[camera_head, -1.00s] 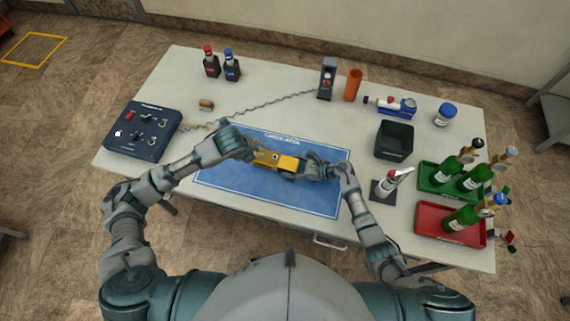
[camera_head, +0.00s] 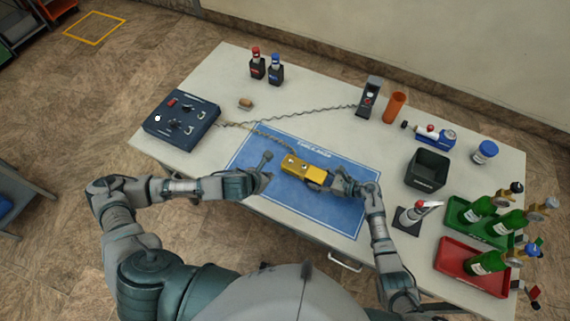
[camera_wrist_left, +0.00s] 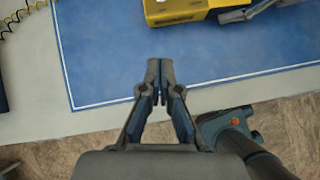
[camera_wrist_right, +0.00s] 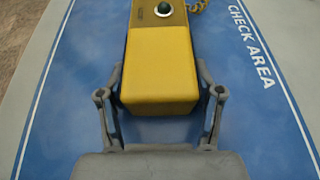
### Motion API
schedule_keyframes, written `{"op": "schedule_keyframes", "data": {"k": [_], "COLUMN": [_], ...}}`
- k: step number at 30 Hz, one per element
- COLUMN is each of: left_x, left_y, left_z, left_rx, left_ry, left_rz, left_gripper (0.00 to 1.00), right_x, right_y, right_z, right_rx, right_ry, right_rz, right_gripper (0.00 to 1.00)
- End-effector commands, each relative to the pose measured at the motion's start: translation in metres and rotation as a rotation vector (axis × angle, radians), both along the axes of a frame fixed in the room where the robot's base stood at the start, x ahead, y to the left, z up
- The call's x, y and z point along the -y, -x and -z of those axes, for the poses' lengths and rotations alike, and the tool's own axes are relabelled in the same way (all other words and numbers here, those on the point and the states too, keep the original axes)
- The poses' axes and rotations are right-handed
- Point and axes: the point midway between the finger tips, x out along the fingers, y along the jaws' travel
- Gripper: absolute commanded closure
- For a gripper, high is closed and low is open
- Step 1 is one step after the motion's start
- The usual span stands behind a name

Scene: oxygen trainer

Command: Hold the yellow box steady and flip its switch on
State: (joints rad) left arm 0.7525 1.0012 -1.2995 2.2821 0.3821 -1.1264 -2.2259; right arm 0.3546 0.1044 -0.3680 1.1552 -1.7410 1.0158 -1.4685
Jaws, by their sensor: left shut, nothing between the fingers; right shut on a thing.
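The yellow box (camera_head: 300,168) lies on the blue mat (camera_head: 332,212) near the table's middle. My right gripper (camera_head: 326,179) is shut on its right end. In the right wrist view, the fingers (camera_wrist_right: 160,82) flank the sides of the yellow box (camera_wrist_right: 160,65), and a dark green round part (camera_wrist_right: 163,8) shows on its top. My left gripper (camera_head: 267,166) is empty, left of the box and apart from it. In the left wrist view, its fingertips (camera_wrist_left: 160,72) are together, with the box (camera_wrist_left: 185,10) beyond them. I cannot make out the switch's position.
A dark control panel (camera_head: 197,116) stands at the left, with a coiled cord (camera_head: 260,131) running toward the box. A black bin (camera_head: 425,178), a white bottle (camera_head: 416,212) and trays of green bottles (camera_head: 470,245) stand at the right. The mat's front part is clear.

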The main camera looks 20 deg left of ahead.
Motion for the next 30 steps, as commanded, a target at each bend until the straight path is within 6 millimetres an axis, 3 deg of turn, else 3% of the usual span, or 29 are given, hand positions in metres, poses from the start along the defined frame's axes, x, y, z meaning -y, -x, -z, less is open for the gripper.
{"op": "schedule_keyframes", "data": {"k": [15, 21, 30], "left_x": [0.019, 0.031, 0.035], "left_y": [-0.057, -0.081, -0.089], "left_z": [0.077, 0.063, 0.058], "left_rx": [-0.004, 0.001, -0.001], "left_ry": [0.001, 0.002, 0.001], "left_rz": [-0.003, -0.001, -0.002], "left_gripper": [1.0, 1.0, 1.0], "right_x": [-0.001, -0.001, -0.001], "right_y": [0.001, 0.001, 0.001], "right_z": [0.001, 0.001, 0.002], "right_rx": [-0.003, -0.003, -0.003], "right_ry": [0.001, 0.001, 0.002], "right_rz": [-0.001, -0.001, 0.0], "right_gripper": [0.82, 0.82, 0.82]}}
